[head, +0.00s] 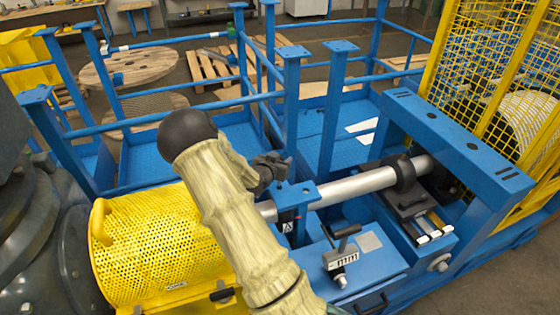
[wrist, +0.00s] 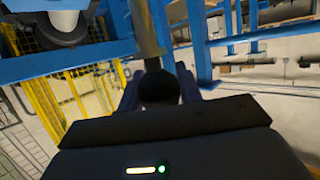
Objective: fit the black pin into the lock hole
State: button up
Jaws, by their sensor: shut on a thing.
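My gripper (head: 270,172) is beside the blue bracket (head: 300,197) on the silver shaft (head: 345,188) in the head view, partly hidden by my cream arm. In the wrist view, my gripper (wrist: 160,90) is shut on a dark round thing, which I take to be the black pin (wrist: 160,88), seen end-on between the two fingers. In the head view the pin cannot be told apart from the dark gripper. I cannot make out the lock hole in either view, nor whether the pin touches anything.
A yellow perforated guard (head: 150,235) stands left of my arm. A black-handled lever (head: 345,233) stands on the blue machine bed in front. A black bearing block (head: 405,190) carries the shaft at right. Blue rails (head: 190,110) run behind, and a yellow mesh cage (head: 490,50) stands at right.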

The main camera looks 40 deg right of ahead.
jog(key=shift+a+f+b, duration=0.1)
jog(key=shift+f+b, duration=1.35)
jog(key=shift+f, duration=0.1)
dwell(0.7)
jog(key=shift+s+f, duration=0.1)
jog(key=shift+f+b, duration=0.75)
jog(key=shift+f, duration=0.05)
jog(key=shift+f, duration=0.2)
jog(key=shift+f+b, duration=1.35)
jog(key=shift+f, duration=0.1)
jog(key=o, duration=1.1)
jog(key=shift+o, duration=0.2)
